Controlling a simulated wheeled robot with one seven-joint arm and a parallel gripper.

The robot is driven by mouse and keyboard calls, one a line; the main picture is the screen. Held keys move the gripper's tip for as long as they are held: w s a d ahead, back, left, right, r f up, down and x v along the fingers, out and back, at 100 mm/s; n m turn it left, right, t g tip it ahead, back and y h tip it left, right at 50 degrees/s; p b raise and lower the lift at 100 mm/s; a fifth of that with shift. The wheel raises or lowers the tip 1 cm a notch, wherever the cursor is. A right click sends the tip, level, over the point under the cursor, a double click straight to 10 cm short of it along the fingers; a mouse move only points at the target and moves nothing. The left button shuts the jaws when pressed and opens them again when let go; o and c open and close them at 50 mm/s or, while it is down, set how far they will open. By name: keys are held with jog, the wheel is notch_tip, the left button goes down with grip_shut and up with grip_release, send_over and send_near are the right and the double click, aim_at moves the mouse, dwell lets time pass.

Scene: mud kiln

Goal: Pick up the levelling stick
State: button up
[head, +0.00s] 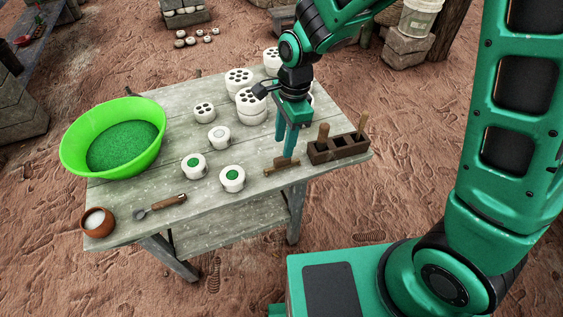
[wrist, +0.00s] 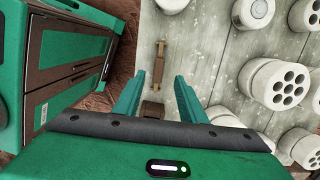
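The levelling stick (head: 272,171) looks like a short brown wooden stick with a wider middle. It lies on the grey plank table (head: 138,217) near its front right edge. In the wrist view the stick (wrist: 158,66) lies lengthwise ahead of my fingertips, roughly in line with the gap between them. My gripper (head: 289,154) points down over the table beside the stick, and its fingers overlap part of it in the head view. In the wrist view the gripper (wrist: 159,80) has its fingers apart, with nothing held at the tips.
A dark slotted wooden holder (head: 340,148) with upright handles stands close on the right. White round moulds (head: 232,178), some with holes, some with green filling, stand left and behind. A green basin (head: 112,138), a wooden-handled tool (head: 163,204) and a clay bowl (head: 97,222) are at left.

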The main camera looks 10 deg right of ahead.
aim_at(282, 163)
jog(key=shift+s+a+f, duration=0.1)
jog(key=shift+a+f, duration=0.05)
jog(key=shift+f, duration=1.7)
jog(key=shift+s+a+f, duration=0.1)
jog(key=shift+f, duration=1.75)
grip_shut()
